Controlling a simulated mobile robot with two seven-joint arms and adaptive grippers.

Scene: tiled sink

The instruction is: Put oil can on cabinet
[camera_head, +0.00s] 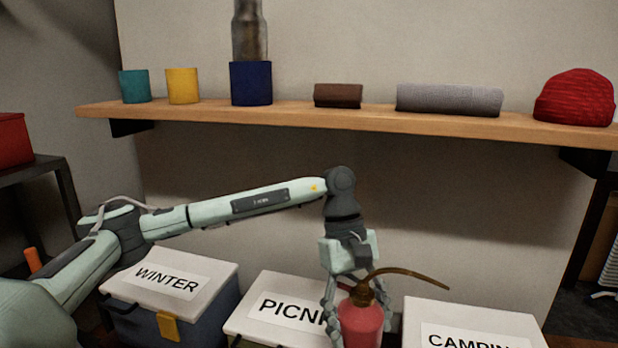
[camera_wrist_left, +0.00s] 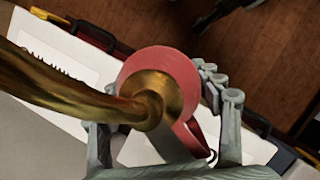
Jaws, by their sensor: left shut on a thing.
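The oil can (camera_head: 360,322) has a red body and a long curved brass spout pointing right. My left gripper (camera_head: 352,310) is shut on it, coming down from above in front of the boxes. In the left wrist view the oil can's red top (camera_wrist_left: 182,78) and brass spout show close up between the fingers of my left gripper (camera_wrist_left: 165,130). The bottom of the can is cut off in the head view, so I cannot tell whether it touches anything. My right gripper is not in view. No cabinet is clearly identifiable.
Lidded boxes labelled WINTER (camera_head: 170,279), PICNIC (camera_head: 265,310) and CAMPING (camera_head: 440,318) stand below. A wooden wall shelf (camera_head: 290,112) above holds cups, a dark blue holder (camera_head: 251,83), a brown block (camera_head: 338,96), a grey roll (camera_head: 449,99) and a red beanie (camera_head: 575,98). A red box (camera_head: 12,140) stands left.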

